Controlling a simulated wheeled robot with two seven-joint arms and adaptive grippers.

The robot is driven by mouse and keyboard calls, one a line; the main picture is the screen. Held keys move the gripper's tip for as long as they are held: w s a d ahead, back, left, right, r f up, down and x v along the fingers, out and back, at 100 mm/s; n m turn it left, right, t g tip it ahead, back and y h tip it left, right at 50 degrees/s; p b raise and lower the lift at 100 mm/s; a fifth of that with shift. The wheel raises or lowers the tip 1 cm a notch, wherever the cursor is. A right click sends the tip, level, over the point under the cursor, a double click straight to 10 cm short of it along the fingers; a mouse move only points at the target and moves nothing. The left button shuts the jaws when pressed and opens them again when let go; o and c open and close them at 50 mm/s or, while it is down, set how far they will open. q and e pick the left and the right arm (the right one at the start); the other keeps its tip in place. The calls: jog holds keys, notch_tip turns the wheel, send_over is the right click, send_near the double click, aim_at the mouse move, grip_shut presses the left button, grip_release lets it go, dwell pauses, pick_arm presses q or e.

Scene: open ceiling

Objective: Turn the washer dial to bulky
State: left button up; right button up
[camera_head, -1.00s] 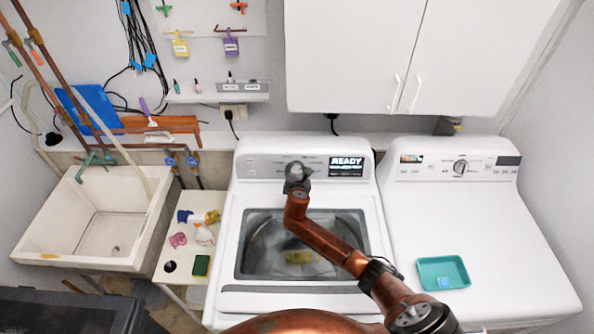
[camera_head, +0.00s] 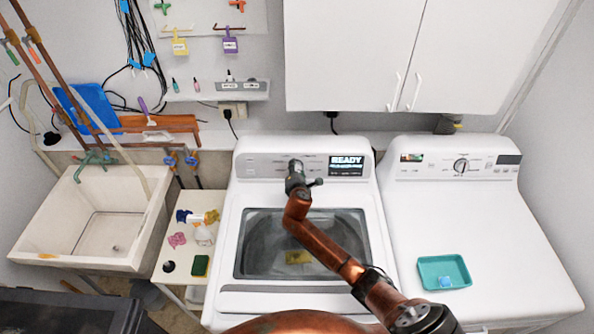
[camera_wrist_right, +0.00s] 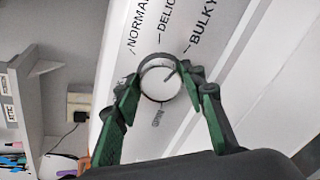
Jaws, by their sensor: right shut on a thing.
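The washer (camera_head: 305,262) stands in the middle of the head view, with a lit READY display (camera_head: 346,166) on its back panel. My right gripper (camera_head: 296,172) reaches over the washer to that panel and hides the dial there. In the right wrist view the dial (camera_wrist_right: 158,84) is round and silver-rimmed, with a mark at its upper right. The green fingers of my right gripper (camera_wrist_right: 160,88) are shut on the dial from both sides. The labels NORMAL, DELIC… and BULKY (camera_wrist_right: 203,20) are printed around the dial. The dial's mark appears to lie toward BULKY. My left gripper is not in view.
A dryer (camera_head: 480,235) with its own dial and a teal tray (camera_head: 443,256) stands at the right. A sink (camera_head: 95,220) and a small side table (camera_head: 183,250) with bottles and sponges are at the left. White cabinets (camera_head: 400,60) hang above.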

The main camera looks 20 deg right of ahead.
jog(key=shift+m, duration=0.3)
jog(key=o, duration=1.2)
jog(key=shift+c, duration=0.2)
jog(key=v, duration=1.2)
